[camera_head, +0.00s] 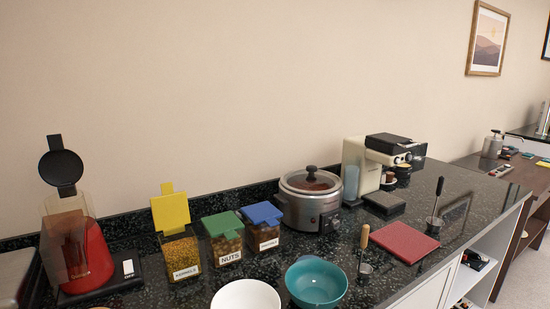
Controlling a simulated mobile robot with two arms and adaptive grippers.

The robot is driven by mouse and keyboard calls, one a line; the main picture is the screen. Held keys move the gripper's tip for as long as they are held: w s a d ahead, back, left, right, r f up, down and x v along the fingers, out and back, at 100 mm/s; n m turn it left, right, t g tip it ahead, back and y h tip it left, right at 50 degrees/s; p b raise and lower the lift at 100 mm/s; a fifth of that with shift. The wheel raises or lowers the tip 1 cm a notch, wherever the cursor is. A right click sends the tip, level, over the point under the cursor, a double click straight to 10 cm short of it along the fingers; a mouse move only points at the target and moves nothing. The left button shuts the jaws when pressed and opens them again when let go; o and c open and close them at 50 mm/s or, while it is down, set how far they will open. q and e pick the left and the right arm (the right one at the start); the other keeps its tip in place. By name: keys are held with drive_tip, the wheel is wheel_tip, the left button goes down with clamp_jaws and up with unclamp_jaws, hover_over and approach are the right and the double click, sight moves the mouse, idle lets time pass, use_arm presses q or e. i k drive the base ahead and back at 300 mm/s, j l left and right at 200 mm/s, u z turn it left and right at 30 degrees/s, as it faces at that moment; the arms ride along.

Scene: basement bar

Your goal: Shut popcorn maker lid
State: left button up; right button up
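The popcorn maker (76,250) stands at the left end of the dark counter, with a red body, a clear front and a black base. Its round black lid (61,168) is open, standing upright above the top of the body at the back. Neither of my grippers shows in the head view.
Kernels (182,257), nuts (226,248) and a third jar (263,237) stand right of the popcorn maker. White (245,297) and teal (316,284) bowls are in front. A slow cooker (310,203) and a coffee machine (372,168) stand farther right.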

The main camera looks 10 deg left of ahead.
sight(60, 167)
drive_tip(key=u, duration=1.65)
